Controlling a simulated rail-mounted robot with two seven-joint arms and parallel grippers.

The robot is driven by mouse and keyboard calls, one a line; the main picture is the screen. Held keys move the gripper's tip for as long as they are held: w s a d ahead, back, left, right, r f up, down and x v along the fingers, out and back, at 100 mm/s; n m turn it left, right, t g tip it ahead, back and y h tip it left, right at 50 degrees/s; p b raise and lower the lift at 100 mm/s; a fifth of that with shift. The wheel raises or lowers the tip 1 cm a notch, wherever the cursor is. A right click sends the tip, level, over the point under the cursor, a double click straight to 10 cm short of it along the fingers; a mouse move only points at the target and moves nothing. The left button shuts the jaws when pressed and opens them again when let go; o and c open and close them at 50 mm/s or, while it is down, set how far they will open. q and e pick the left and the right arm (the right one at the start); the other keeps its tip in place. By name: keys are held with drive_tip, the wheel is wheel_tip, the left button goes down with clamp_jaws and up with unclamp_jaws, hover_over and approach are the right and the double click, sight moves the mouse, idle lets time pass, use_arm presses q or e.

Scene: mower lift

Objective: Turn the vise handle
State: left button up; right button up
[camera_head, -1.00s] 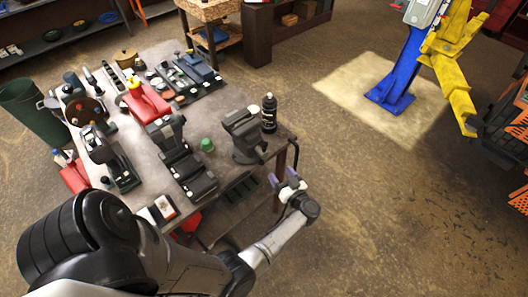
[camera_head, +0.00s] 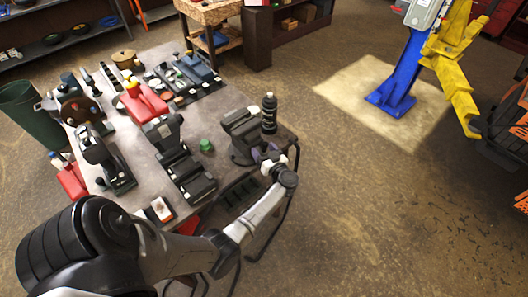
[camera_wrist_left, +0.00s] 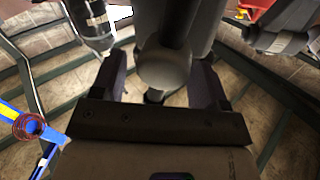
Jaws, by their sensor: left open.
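The dark grey vise (camera_head: 241,128) stands at the right corner of the workbench. My left gripper (camera_head: 268,154) is close to its front end, at the bench edge. In the left wrist view, the vise's rounded screw end (camera_wrist_left: 166,67) lies between my two open fingers, one on each side. A small dark round end, perhaps part of the handle, shows just below it, but I cannot make out the whole handle. I cannot tell whether either finger touches. In the head view the gripper and wrist hide the vise's front end. My right gripper is not in view.
A black bottle (camera_head: 269,112) stands right beside the vise. A green cap-like object (camera_head: 206,145) and several dark tools sit on the workbench (camera_head: 225,168) to the left. A blue and yellow lift (camera_head: 397,72) stands far right. The floor right of the bench is clear.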

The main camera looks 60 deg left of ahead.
use_arm(q)
drive_tip(key=c, duration=0.9)
